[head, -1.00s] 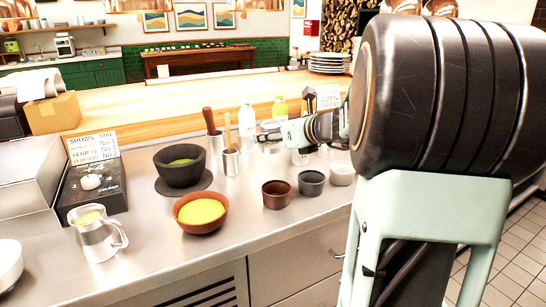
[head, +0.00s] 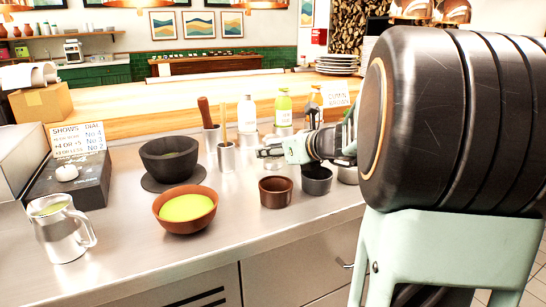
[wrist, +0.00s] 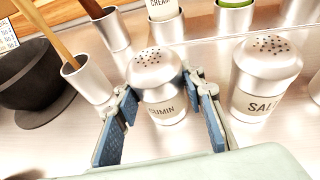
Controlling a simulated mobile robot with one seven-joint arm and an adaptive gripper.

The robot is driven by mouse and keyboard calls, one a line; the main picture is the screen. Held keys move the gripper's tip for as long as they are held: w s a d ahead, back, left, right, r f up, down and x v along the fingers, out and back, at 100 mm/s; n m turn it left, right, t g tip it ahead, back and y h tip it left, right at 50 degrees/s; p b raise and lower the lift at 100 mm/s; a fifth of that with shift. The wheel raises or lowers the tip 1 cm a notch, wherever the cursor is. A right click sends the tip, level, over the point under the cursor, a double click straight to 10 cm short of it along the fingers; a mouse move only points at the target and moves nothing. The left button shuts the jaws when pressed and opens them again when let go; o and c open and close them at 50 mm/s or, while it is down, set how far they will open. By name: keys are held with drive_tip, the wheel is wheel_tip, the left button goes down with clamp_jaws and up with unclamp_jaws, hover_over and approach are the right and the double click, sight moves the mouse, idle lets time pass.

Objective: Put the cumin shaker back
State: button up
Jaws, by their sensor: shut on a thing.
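The cumin shaker (wrist: 158,84), white with a silver perforated cap and a CUMIN label, is between the blue-padded fingers of my gripper (wrist: 164,118) in the wrist view. My gripper is shut on it, and the shaker looks roughly upright. I cannot tell whether its base touches the steel counter. In the head view my gripper (head: 268,153) is over the counter, behind the small brown cup; the shaker is not clearly visible there. The similar salt shaker (wrist: 265,78) stands to the right in the wrist view, apart from the cumin shaker.
Steel holders (wrist: 88,79) with wooden-handled tools stand at left, beside the dark mortar (head: 172,160). A cream bottle (head: 247,115) and a green bottle (head: 283,107) stand behind. Small brown (head: 275,191) and grey (head: 316,180) cups stand in front. Clear counter lies near the front edge.

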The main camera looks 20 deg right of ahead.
drive_tip(key=shift+f, duration=0.1)
drive_tip(key=o, duration=1.2)
